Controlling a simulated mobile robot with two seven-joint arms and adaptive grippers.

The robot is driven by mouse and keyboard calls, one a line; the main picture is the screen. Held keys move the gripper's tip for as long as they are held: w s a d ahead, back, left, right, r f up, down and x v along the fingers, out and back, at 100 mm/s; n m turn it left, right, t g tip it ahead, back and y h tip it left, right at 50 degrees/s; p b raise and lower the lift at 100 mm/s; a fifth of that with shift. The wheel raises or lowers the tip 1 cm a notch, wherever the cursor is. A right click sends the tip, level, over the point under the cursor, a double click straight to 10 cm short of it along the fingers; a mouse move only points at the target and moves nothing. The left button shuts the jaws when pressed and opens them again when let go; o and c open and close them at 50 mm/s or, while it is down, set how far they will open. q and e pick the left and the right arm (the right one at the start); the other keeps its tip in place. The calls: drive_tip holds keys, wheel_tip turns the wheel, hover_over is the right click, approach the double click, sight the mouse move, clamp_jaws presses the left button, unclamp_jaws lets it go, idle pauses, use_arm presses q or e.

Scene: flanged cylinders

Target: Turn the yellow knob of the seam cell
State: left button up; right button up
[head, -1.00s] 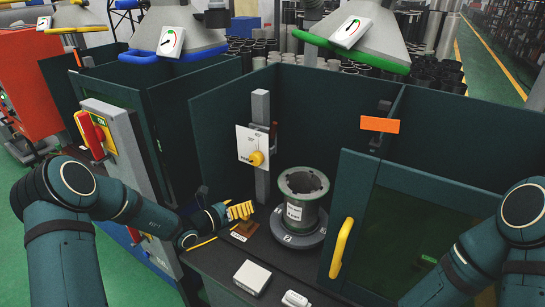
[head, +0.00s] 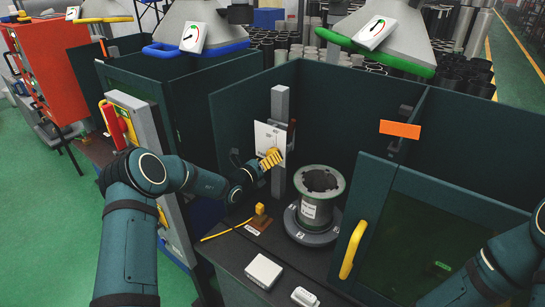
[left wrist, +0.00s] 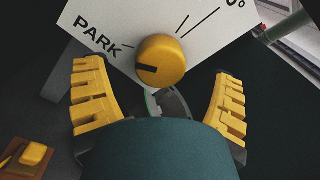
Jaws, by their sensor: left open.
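The yellow knob (left wrist: 161,60) sits on a white dial plate (left wrist: 125,30) in the left wrist view. Its dark mark points left toward the word PARK. In the head view the plate (head: 265,135) hangs on a grey post, and my gripper hides the knob. My left gripper (head: 268,160) is open, with its yellow fingers in front of the plate. In the left wrist view its fingers (left wrist: 159,72) stand apart on either side of the knob, with gaps to it. My right gripper is out of view; only my right arm shows at lower right.
A flanged cylinder (head: 320,194) stands on a round base right of the gripper. A small yellow block (head: 260,209) on a brown base lies below. A door with a yellow handle (head: 352,249) is at right. A white box (head: 263,271) lies in front.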

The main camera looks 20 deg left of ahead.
use_arm(q)
drive_tip(key=shift+x, duration=1.1)
